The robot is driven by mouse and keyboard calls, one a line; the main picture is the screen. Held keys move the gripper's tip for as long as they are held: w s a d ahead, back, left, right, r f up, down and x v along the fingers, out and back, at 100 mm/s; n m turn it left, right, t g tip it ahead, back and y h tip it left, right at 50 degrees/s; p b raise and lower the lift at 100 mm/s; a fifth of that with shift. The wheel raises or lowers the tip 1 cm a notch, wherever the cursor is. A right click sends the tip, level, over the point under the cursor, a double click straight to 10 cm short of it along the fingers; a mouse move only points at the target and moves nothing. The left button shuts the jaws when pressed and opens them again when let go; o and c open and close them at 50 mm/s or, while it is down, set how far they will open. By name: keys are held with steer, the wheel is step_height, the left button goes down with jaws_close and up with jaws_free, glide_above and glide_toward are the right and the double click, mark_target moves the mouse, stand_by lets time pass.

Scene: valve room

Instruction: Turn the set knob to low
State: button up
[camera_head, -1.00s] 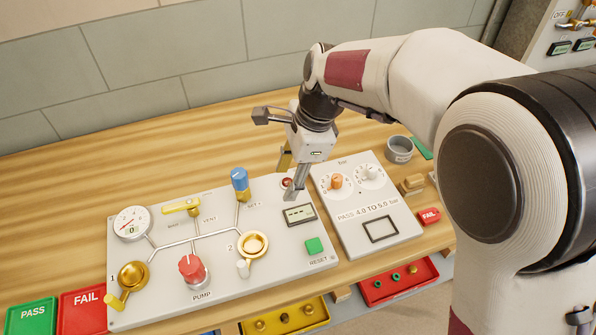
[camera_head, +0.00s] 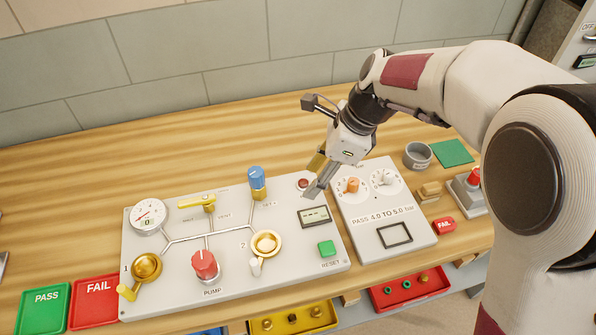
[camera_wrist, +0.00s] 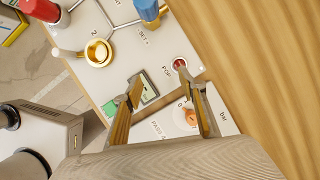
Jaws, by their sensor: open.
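The set knob is a blue knob on a brass stem (camera_head: 257,178), at the upper right of the pipe panel (camera_head: 180,262), beside the label SET. In the wrist view the blue knob (camera_wrist: 146,10) is cut by the top edge. My gripper (camera_head: 315,185) hangs over the panel's right edge, to the right of the blue knob and apart from it. In the wrist view my gripper's fingers (camera_wrist: 163,85) are spread with nothing between them, above the red button and display. The low mark cannot be read.
A red pump knob (camera_head: 204,264), brass valve 2 (camera_head: 266,244), a yellow vent lever (camera_head: 197,202) and a gauge (camera_head: 148,216) stand on the panel. A second panel (camera_head: 370,215) with two dials lies right. The wood table behind is clear.

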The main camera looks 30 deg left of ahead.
steer(key=shift+d+r+n, duration=0.1)
steer(key=shift+d+n, duration=0.3)
steer(key=shift+d, duration=0.05)
steer(key=s+d+r+n+t+h, duration=0.1)
steer(key=s+d+r+n+t, duration=0.25)
steer(key=d, duration=0.75)
steer(key=s+d+r+n+t+h, duration=0.1)
steer(key=s+d+r+n, duration=0.35)
steer(key=d, duration=0.65)
steer(key=s+d+r+n+t+h, duration=0.15)
steer(key=s+d+n, duration=0.35)
steer(key=d, duration=0.6)
steer(key=n+y, duration=0.1)
steer(key=n, duration=0.4)
glide_toward(256, 172)
steer(key=x, duration=0.2)
steer(key=shift+w+f, duration=0.15)
steer(key=shift+f, duration=0.2)
steer(key=shift+x, duration=3.95)
